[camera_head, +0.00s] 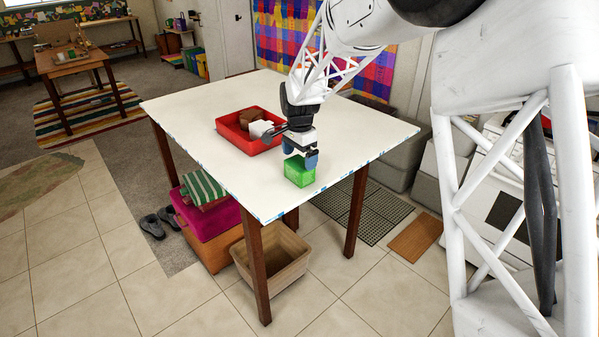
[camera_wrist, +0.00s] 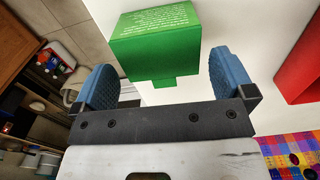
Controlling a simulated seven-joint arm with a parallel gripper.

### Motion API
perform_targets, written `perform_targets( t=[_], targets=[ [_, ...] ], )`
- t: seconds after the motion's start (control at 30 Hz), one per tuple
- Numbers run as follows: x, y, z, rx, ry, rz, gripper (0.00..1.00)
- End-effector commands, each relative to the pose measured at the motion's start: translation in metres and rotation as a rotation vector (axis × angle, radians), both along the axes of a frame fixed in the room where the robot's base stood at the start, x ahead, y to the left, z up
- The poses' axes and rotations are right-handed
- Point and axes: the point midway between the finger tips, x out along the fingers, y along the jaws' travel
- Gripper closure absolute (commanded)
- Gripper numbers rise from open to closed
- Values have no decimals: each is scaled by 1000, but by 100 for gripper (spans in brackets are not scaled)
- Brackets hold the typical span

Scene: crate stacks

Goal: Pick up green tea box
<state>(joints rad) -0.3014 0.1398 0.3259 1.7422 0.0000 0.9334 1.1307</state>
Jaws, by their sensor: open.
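The green tea box (camera_head: 299,171) stands on the white table near its front edge. In the wrist view the green tea box (camera_wrist: 158,44) shows white print on one face. It lies ahead of and partly between the two blue fingers. My gripper (camera_head: 301,157) is open, just above and behind the box in the head view. In the wrist view my gripper (camera_wrist: 160,82) has its fingers wide apart, with a gap between each finger and the box. Nothing is held.
A red tray (camera_head: 262,149) with a brown item (camera_head: 246,118) and a white item (camera_head: 261,129) sits left of my gripper on the white table (camera_head: 190,104). The table's front edge is close to the box. The left part of the tabletop is clear.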

Motion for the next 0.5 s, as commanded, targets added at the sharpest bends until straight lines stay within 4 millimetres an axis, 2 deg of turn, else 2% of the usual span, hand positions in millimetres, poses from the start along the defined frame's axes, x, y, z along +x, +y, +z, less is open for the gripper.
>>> perform_targets(
  t=[0.27,0.5],
  targets=[
    [-1,0,-7,-1,2,0,0],
    [-2,0,-33,-1,3,0,0]
  ],
)
